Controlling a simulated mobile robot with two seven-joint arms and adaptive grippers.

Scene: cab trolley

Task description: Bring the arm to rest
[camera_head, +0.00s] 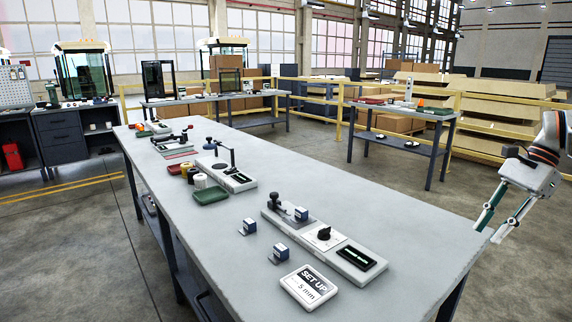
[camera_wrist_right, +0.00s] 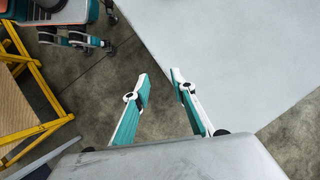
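My right gripper (camera_head: 492,228) is at the right edge of the head view, beside the right edge of the long grey workbench (camera_head: 420,245). Its two fingers, teal and white, are apart with nothing between them. In the right wrist view the same gripper (camera_wrist_right: 160,82) shows its fingers spread, near the edge of the pale bench top (camera_wrist_right: 240,60); concrete floor shows below. My left gripper is not in the head view.
On the bench are a grey fixture with a black knob and display (camera_head: 325,238), small blue-and-white blocks (camera_head: 281,253), a "SET UP 5 mm" sign (camera_head: 309,287) and a green tray (camera_head: 210,196). A side table (camera_head: 405,110) and yellow railings (camera_head: 450,130) stand behind. The bench's right part is clear.

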